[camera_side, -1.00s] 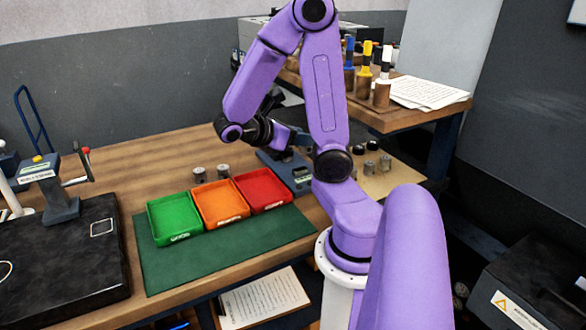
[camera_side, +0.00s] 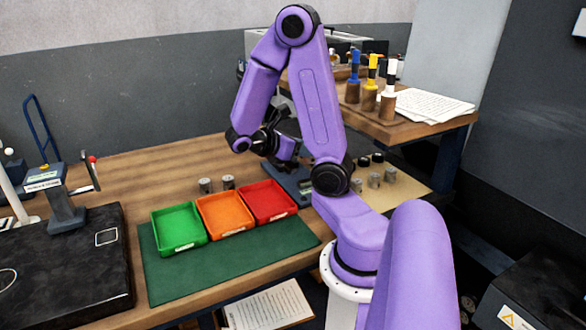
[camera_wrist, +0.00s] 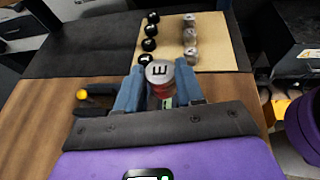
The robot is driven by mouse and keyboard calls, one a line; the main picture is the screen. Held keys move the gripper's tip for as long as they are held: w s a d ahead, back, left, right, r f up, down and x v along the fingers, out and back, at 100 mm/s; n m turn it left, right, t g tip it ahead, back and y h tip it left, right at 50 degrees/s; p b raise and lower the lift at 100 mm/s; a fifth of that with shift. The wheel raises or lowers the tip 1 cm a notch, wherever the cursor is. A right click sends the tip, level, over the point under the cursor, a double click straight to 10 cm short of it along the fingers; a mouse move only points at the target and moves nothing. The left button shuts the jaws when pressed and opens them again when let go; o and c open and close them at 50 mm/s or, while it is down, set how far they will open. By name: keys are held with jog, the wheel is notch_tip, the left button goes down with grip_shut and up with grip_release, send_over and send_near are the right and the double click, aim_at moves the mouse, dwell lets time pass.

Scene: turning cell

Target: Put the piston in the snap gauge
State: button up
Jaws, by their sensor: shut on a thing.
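My gripper (camera_wrist: 160,88) shows in the wrist view with its two blue fingers shut on a grey round piston (camera_wrist: 159,72) with a dark letter on top. In the side view my gripper (camera_side: 296,156) is low over the blue-grey snap gauge (camera_side: 291,183), behind my arm. The held piston cannot be made out there. My arm hides part of the gauge. In the wrist view a small lit green patch shows between the fingers below the piston. Whether the piston touches the gauge cannot be told.
Green (camera_side: 179,227), orange (camera_side: 225,214) and red (camera_side: 268,201) trays stand on a green mat (camera_side: 180,280). Two grey pistons (camera_side: 228,182) stand behind them. A tan board (camera_wrist: 215,50) holds black and metallic round pieces. A yellow knob (camera_wrist: 82,95) is left of my fingers.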

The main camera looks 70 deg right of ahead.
jog(key=w+d+f, duration=0.1)
jog(key=d+f, duration=0.1)
jog(key=w+d+f, duration=0.2)
jog(key=f, duration=0.1)
jog(key=w+d+f, duration=0.1)
jog(key=d+f, duration=0.1)
jog(key=shift+w+d+f, duration=0.15)
jog(key=shift+w, duration=0.2)
jog(key=shift+f, duration=1.5)
jog(key=shift+f, duration=0.15)
jog(key=o, duration=1.1)
